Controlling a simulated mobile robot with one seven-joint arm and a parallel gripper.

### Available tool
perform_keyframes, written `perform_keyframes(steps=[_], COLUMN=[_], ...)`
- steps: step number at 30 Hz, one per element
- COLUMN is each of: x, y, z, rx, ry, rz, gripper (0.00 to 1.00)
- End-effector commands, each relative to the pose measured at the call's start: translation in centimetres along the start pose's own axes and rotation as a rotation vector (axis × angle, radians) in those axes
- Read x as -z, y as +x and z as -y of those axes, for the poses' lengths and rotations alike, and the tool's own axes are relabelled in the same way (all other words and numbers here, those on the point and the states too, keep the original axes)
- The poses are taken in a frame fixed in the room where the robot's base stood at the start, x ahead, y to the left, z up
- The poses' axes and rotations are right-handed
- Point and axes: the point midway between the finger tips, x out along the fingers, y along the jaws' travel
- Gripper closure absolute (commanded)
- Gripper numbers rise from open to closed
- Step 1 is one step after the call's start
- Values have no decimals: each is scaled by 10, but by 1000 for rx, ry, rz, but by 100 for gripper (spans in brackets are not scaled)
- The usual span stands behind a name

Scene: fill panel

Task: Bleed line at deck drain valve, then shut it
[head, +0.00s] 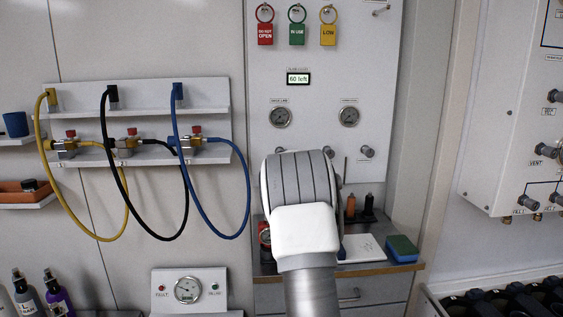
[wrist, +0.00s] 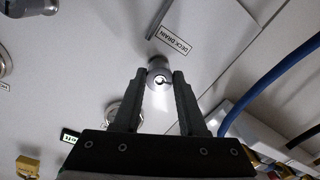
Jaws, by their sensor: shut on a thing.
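The deck drain valve is a round grey metal knob (wrist: 160,68) on the white panel, beside a "DECK DRAIN" label (wrist: 174,38) in the wrist view. My gripper (wrist: 159,78) has its two dark fingers on either side of this knob and is shut on it. In the head view my white and grey arm covers the knob and the fingers. A display (head: 298,79) on the panel (head: 330,60) reads what looks like "60 left". Two round gauges, left (head: 280,115) and right (head: 349,115), sit below it; their needles are too small to read.
Red, green and yellow tags (head: 297,33) hang at the panel top. Another knob (head: 367,152) is right of my arm. Yellow, black and blue hoses (head: 240,200) hang from shelves at left. A sponge (head: 402,248) and bottles stand on the bench below. A white box (head: 520,110) juts out at right.

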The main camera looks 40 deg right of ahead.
Motion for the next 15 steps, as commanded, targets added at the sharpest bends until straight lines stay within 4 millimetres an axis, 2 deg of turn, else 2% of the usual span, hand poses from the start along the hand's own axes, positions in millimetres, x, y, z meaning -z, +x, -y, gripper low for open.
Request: perform_keyframes(steps=[15], x=[0], y=[0], z=[-2], rx=[1], ry=[492], rz=[-30], gripper=[100])
